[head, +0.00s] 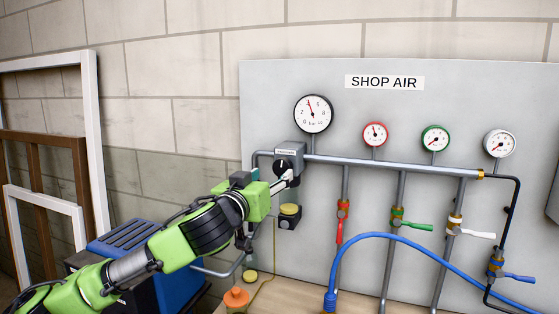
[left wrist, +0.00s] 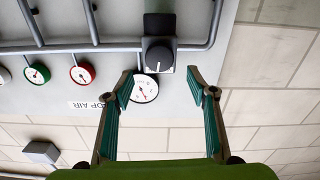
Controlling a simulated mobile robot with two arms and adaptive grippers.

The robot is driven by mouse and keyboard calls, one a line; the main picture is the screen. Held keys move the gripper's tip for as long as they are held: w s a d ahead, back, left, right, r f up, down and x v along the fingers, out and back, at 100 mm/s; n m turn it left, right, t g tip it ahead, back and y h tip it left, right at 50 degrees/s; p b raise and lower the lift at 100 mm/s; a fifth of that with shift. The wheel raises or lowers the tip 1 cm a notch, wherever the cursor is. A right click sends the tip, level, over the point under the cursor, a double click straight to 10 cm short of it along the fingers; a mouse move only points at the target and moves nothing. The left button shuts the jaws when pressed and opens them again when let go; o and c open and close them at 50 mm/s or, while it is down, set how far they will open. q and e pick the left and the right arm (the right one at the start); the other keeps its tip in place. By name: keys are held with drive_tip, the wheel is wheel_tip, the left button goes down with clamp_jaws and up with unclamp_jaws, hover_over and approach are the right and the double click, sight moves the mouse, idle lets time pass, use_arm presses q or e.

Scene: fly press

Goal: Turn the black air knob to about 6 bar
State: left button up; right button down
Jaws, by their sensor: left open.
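In the wrist view the spread fingertips (left wrist: 163,82) frame a gap with the knob just beyond, and no contact shows. The large white gauge (head: 313,114) above has its red needle pointing up, slightly left; the exact reading is too small to tell. My right gripper is not in view.
Red (head: 375,134), green (head: 435,138) and white (head: 499,143) gauges line the grey SHOP AIR panel (head: 270,90). Coloured valve levers and a blue hose (head: 400,240) are below. A blue box (head: 140,238) stands left.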

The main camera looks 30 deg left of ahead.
sight(281, 167)
use_arm(q)
drive_tip(key=p+x, duration=0.1)
drive_tip(key=x, duration=0.3)
drive_tip(key=shift+w+r+p, duration=0.15)
drive_tip(key=shift+w+p, duration=0.15)
drive_tip(key=shift+p, duration=0.1)
drive_tip(key=shift+w+a, duration=0.1)
drive_tip(key=shift+w, duration=0.25)
drive_tip(key=shift+w+a+p, duration=0.1)
drive_tip(key=shift+w+p, duration=0.2)
drive_tip(key=shift+w, duration=0.25)
drive_tip(key=c, duration=1.1)
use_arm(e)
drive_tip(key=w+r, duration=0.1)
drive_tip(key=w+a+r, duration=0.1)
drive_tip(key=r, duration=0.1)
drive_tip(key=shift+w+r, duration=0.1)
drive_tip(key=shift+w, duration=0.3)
